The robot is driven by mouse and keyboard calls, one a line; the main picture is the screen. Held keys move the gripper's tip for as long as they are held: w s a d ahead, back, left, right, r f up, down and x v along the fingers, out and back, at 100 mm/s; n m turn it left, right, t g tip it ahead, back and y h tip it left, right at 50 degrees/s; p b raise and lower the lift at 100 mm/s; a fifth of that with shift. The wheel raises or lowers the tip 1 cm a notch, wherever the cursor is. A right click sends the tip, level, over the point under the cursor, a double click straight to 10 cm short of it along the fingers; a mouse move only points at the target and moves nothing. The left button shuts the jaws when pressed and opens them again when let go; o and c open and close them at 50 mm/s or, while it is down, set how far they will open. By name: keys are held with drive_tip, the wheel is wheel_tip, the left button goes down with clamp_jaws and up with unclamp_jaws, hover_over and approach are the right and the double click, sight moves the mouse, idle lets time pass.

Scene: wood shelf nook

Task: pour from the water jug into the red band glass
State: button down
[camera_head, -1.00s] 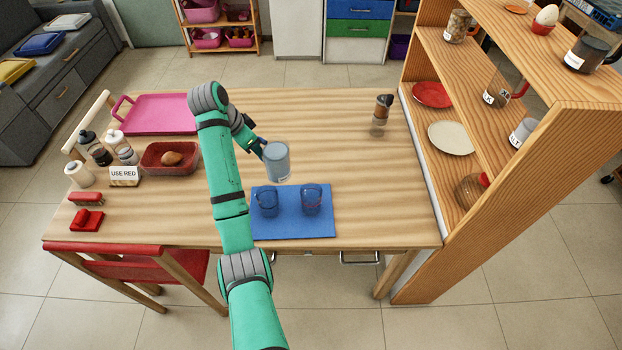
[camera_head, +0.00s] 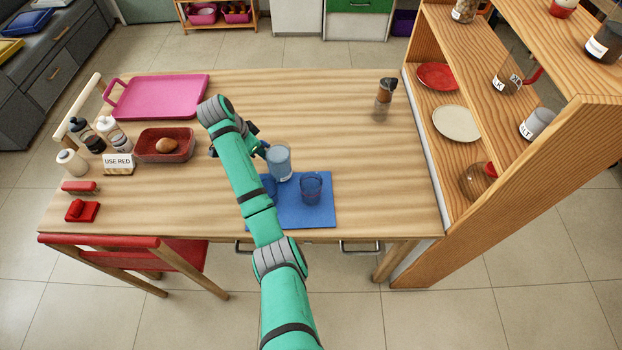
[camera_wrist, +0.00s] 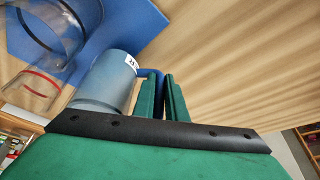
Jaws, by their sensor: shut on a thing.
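The water jug (camera_head: 279,163) is a blue-grey see-through vessel, close to upright, over the far edge of the blue mat (camera_head: 292,215). My gripper (camera_head: 262,150) is shut on its handle, on the jug's left; the wrist view shows the blue handle between the fingers (camera_wrist: 161,92) and the jug body (camera_wrist: 108,82) beside them. The red band glass (camera_head: 311,189) stands upright on the mat, right of and nearer than the jug. It shows large in the wrist view, with its red band (camera_wrist: 41,76). A second blue glass (camera_head: 269,184) is mostly hidden behind my arm.
A wooden shelf (camera_head: 520,150) with plates and jars borders the table's right side. A pepper mill (camera_head: 384,98) stands at the far right. A pink tray (camera_head: 158,97), a red bin (camera_head: 165,146) and bottles are on the left. The table's middle right is clear.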

drive_tip(key=shift+r, duration=0.1)
drive_tip(key=shift+s+d+r+m+t+y, duration=0.2)
drive_tip(key=shift+r+t+y, duration=0.2)
drive_tip(key=shift+r, duration=0.15)
drive_tip(key=shift+s+d+r+m+t+y, duration=0.15)
drive_tip(key=shift+r+t+y, duration=0.15)
drive_tip(key=shift+r+y, duration=0.15)
drive_tip(key=shift+s+d+r+t+y, duration=0.15)
drive_tip(key=shift+d+r+t+y, duration=0.2)
drive_tip(key=shift+r+t+y, duration=0.3)
drive_tip(key=shift+s, duration=0.1)
drive_tip(key=shift+s+d+r+p, duration=0.1)
drive_tip(key=shift+d+r+p, duration=0.1)
drive_tip(key=shift+r+p, duration=0.1)
drive_tip(key=shift+d+r+m+t+y, duration=0.1)
drive_tip(key=shift+m+t+y, duration=0.15)
drive_tip(key=shift+y, duration=0.05)
